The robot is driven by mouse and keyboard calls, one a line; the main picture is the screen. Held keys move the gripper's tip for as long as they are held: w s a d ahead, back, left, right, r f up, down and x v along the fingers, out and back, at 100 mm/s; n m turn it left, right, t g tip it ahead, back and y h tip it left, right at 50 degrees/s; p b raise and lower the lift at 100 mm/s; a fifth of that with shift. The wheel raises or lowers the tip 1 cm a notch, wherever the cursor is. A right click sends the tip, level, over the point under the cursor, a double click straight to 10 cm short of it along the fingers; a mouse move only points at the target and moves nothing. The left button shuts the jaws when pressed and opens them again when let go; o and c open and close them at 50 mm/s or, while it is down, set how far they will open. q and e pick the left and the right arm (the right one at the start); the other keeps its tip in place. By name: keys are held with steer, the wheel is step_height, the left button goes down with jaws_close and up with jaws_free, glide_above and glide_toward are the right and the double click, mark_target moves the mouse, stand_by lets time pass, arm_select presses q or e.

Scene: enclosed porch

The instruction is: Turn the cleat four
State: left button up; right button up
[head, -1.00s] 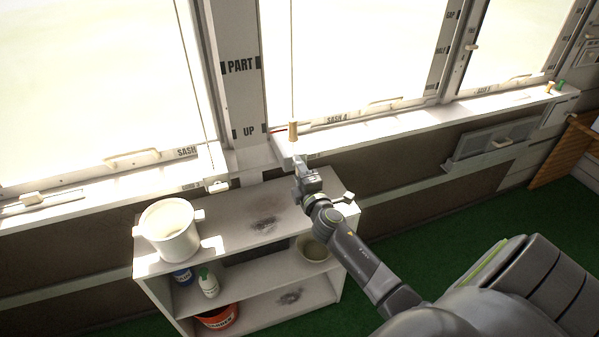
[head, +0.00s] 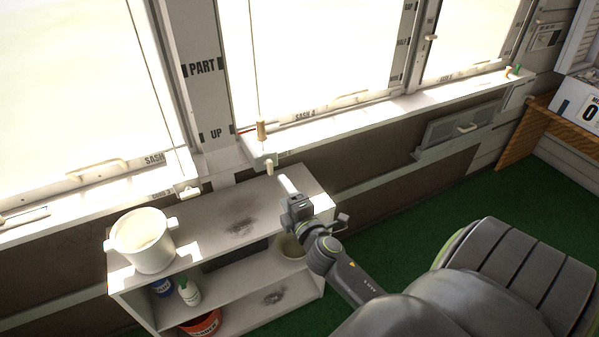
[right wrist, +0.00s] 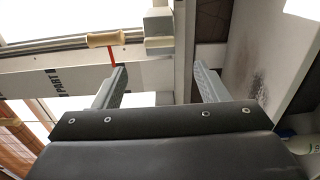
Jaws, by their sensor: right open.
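A pale block (head: 262,157) sits on the front of the sill below the window marked SASH 4, with a tan peg (head: 269,169) hanging down from it. I take it to be cleat four, but no number on it is readable. In the right wrist view, a pale block (right wrist: 158,24) shows ahead of the fingers. My right gripper (head: 287,184) is below and right of the cleat, apart from it. Its two fingers stand wide apart and empty in the right wrist view (right wrist: 160,72). My left gripper is not in view.
A wooden cord pull (head: 261,131) hangs just above the cleat, by a thin red piece. Another cleat (head: 187,191) is further left. A white shelf (head: 205,222) with a white pot (head: 144,240) on top stands below. Green floor (head: 400,200) is clear at right.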

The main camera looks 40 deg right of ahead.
steer(key=v, duration=0.7)
steer(key=shift+s+b, duration=0.3)
steer(key=shift+b, duration=0.15)
steer(key=shift+a, duration=0.1)
steer(key=s+f+m+g, duration=0.3)
steer(key=f, duration=0.8)
steer(key=s+f+m+g+y, duration=0.1)
steer(key=s+f+m+g, duration=0.15)
steer(key=f, duration=0.85)
steer(key=s+f+m+g, duration=0.2)
steer(key=s+f+g, duration=0.15)
steer(key=f, duration=0.65)
steer(key=s+a+f+m+g, duration=0.1)
steer(key=s+f+m+g, duration=0.1)
steer(key=s+f, duration=0.3)
steer(key=s+f+m+g+y, duration=0.1)
steer(key=s+f+m+g, duration=0.2)
steer(key=s, duration=0.9)
steer(key=s+a+f+m+g+y, duration=0.1)
steer(key=s+f+m+g, duration=0.1)
steer(key=s+f, duration=0.7)
steer(key=shift+a+m, duration=0.35)
steer(key=shift+m, duration=0.4)
